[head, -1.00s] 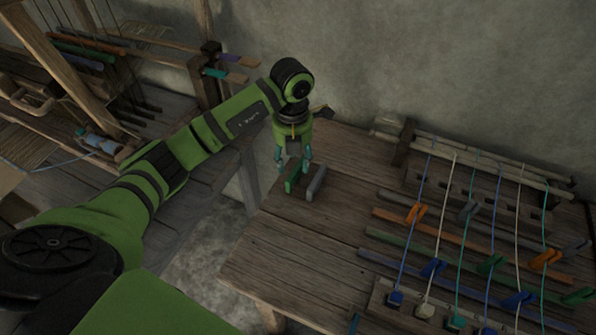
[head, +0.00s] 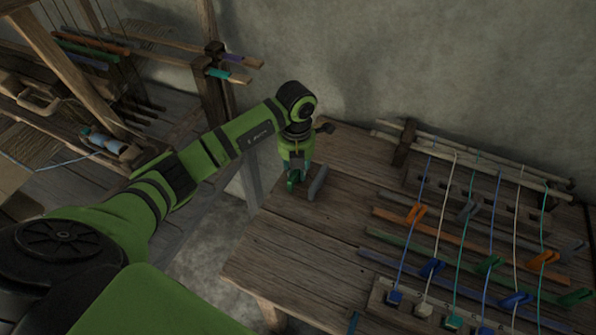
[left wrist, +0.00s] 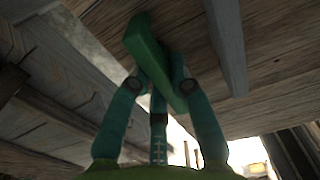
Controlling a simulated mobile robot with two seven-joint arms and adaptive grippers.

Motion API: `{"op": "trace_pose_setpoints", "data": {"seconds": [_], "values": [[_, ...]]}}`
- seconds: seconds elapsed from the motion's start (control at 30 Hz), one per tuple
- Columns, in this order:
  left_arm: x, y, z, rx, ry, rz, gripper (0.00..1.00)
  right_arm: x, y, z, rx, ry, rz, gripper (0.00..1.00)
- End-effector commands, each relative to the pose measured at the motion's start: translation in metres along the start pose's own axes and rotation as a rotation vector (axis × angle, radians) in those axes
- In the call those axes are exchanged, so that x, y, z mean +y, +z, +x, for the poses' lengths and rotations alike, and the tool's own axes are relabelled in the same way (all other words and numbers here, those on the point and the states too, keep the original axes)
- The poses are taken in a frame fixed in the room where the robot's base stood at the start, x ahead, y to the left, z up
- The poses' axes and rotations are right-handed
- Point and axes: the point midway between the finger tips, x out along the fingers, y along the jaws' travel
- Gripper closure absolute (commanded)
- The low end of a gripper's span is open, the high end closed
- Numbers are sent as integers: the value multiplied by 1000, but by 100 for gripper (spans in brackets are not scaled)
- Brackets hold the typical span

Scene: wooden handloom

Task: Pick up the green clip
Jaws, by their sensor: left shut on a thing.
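The green clip (left wrist: 152,60) is a small flat green bar, seen clearly in the left wrist view between the fingers of my left gripper (left wrist: 160,88). In the head view the green clip (head: 292,183) shows at the fingertips of my left gripper (head: 295,174), over the left part of the wooden table. The gripper is shut on it, and the fingers hide part of it. I cannot tell whether the clip still touches the table. A grey clip (head: 317,183) lies just to its right, and the same grey clip shows in the left wrist view (left wrist: 226,45). My right gripper is not in view.
To the right, the table (head: 290,245) carries coloured cords, slats and several clips, such as an orange clip (head: 416,213). A wooden rack (head: 405,143) stands behind them. The loom (head: 207,85) is at the left. The table's front left is clear.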

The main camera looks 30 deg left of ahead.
Motion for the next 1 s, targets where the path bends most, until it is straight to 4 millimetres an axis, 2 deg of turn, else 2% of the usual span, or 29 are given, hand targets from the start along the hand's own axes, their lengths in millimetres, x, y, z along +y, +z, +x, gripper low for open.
{"op": "trace_pose_setpoints", "data": {"seconds": [0.27,0.47,0.8,1.0], "values": [[1,1,-9,-2,2,-1,99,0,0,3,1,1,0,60],[1,2,-41,-7,2,1,99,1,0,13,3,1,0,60],[-73,-16,-84,-5,-1,6,99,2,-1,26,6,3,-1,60],[-100,-22,-103,-3,1,2,99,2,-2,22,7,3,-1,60]]}}
